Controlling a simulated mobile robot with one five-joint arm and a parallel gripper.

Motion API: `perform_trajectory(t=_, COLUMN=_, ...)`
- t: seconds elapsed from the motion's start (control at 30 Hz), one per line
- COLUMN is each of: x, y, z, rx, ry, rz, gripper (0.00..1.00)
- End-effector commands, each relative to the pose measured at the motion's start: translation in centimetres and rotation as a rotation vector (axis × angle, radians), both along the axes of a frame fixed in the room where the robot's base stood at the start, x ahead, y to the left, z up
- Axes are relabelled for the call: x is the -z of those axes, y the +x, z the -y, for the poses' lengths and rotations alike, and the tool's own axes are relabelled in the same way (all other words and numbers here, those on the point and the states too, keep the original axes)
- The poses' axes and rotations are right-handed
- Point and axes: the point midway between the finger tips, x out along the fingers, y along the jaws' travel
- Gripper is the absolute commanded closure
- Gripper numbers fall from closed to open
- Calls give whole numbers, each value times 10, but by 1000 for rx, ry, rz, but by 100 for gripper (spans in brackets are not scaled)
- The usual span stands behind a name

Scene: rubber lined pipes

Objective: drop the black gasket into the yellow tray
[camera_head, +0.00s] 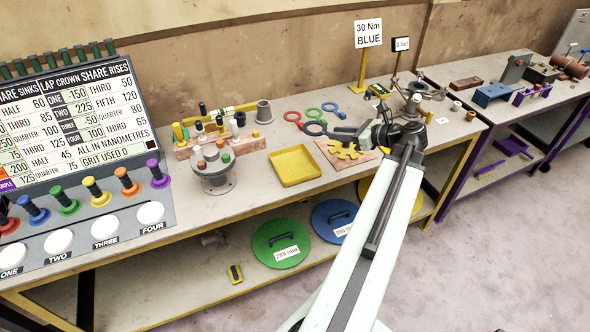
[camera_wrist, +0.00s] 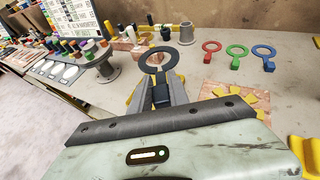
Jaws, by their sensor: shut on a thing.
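The black gasket is a flat ring with a tab (camera_head: 333,134); it also shows in the wrist view (camera_wrist: 143,62). My gripper (camera_head: 354,135) is shut on the gasket's tab, with the ring sticking out beyond the fingertips (camera_wrist: 161,90). The gasket is held above the bench, behind and to the right of the yellow tray in the head view. The yellow tray (camera_head: 295,181) is square, shallow and empty, left of my arm. In the wrist view my fingers and wrist cover most of the tray's area; yellow shows beside the fingers.
Red (camera_head: 292,116), green (camera_head: 314,113) and blue (camera_head: 329,107) ring gaskets lie behind. A sign (camera_head: 367,34) reads "30 Nm BLUE".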

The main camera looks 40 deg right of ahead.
Motion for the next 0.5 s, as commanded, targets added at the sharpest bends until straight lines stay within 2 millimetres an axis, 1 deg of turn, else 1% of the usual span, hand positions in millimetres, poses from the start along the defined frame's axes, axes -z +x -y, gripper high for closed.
perform_trajectory(t=0.03, x=34, y=17, z=2, rx=-44, ry=0, rz=0, gripper=100)
perform_trajectory(t=0.1, x=57, y=37, z=-3, rx=-110, ry=1, rz=0, gripper=100)
perform_trajectory(t=0.2, x=80, y=60, z=-11, rx=-188, ry=0, rz=0, gripper=100)
perform_trajectory(t=0.3, x=90, y=73, z=-18, rx=-238, ry=1, rz=1, gripper=100)
perform_trajectory(t=0.4, x=90, y=77, z=-22, rx=-255, ry=1, rz=1, gripper=100)
perform_trajectory(t=0.5, x=89, y=77, z=-22, rx=-255, ry=1, rz=1, gripper=100)
